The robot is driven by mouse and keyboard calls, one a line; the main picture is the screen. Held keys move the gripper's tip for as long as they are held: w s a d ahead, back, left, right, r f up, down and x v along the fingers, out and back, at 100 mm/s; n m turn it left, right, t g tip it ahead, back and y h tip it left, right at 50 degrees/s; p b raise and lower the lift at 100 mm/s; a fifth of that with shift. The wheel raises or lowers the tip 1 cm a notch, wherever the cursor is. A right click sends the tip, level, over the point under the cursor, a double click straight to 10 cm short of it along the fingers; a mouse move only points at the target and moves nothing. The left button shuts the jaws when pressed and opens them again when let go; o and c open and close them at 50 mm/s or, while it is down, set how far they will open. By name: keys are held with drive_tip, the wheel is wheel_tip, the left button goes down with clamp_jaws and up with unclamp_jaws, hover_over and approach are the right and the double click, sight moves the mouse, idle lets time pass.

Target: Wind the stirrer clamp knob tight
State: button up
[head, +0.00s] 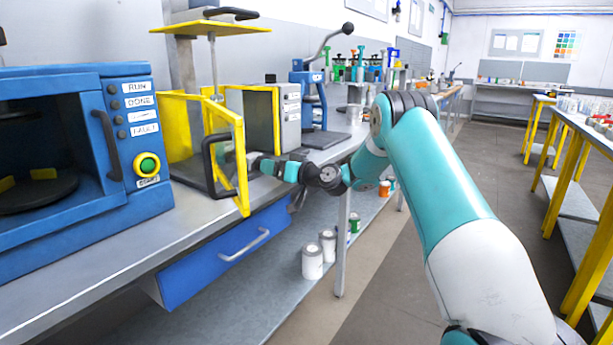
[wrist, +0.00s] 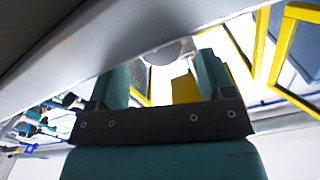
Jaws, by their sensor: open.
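My gripper (head: 250,163) reaches in from the right, low over the bench, at the open side of a yellow-framed guard (head: 240,160). The guard's yellow post partly hides its tip in the head view. In the wrist view, my gripper (wrist: 163,72) shows two teal fingers set wide apart, with nothing clearly held between them. A rounded grey shape (wrist: 168,54) lies beyond the gap; I cannot tell whether it is the stirrer clamp knob. I cannot make out the knob in the head view. A grey column (head: 181,65) rises behind the guard under a yellow plate (head: 210,28).
A black handle (head: 212,165) on the guard stands close left of my gripper. A blue oven-like machine (head: 75,170) is at left. A grey box unit (head: 288,115) and a blue lever press (head: 322,100) stand behind. A blue drawer (head: 225,255) hangs below the bench.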

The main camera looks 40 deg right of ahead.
drive_tip(key=b+v, duration=0.2)
drive_tip(key=v, duration=1.2)
drive_tip(key=shift+a, duration=0.1)
